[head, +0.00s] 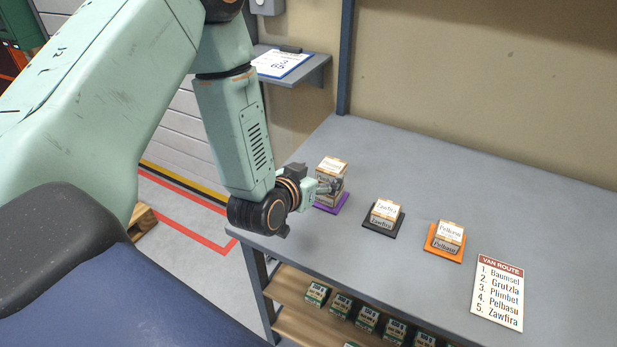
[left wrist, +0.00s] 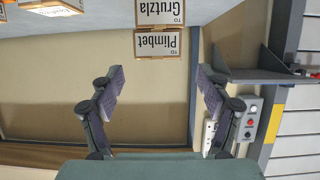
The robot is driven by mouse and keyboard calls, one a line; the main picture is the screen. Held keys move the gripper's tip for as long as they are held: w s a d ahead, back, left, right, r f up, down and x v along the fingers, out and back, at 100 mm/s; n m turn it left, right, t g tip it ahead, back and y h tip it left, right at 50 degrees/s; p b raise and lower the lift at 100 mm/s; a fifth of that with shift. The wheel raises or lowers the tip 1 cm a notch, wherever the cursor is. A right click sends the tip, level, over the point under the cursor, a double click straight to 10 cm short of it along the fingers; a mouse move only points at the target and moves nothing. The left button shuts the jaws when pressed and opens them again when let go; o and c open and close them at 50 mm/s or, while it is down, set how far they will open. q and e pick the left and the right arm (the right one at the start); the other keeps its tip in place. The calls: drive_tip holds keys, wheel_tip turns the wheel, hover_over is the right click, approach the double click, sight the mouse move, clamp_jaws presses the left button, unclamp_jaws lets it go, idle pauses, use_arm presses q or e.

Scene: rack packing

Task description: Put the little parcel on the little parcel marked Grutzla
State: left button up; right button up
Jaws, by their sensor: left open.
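A little parcel marked Plimbet (left wrist: 158,43) shows upside down in the left wrist view, against the parcel marked Grutzla (left wrist: 158,16). The wrist picture is inverted, so Plimbet stands on top of Grutzla. In the head view this stack (head: 333,166) stands on a purple mat (head: 330,208), partly hidden by my left gripper (head: 325,187). The left gripper is beside the stack, open and empty. In the left wrist view its fingers (left wrist: 159,85) are spread, with the Plimbet parcel centred just beyond the tips. My right gripper is not in view.
A Zawfira parcel (head: 385,211) on a dark mat and a Pelbasu parcel (head: 449,235) on an orange mat stand to the right. A van route card (head: 497,292) lies near the front. Small boxes (head: 341,303) fill the lower shelf. The back of the tabletop (head: 440,170) is clear.

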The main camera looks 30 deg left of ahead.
use_arm(q)
drive_tip(key=v, duration=0.4)
drive_tip(key=shift+s+r, duration=0.15)
drive_tip(key=shift+s, duration=0.2)
drive_tip(key=shift+a, duration=0.15)
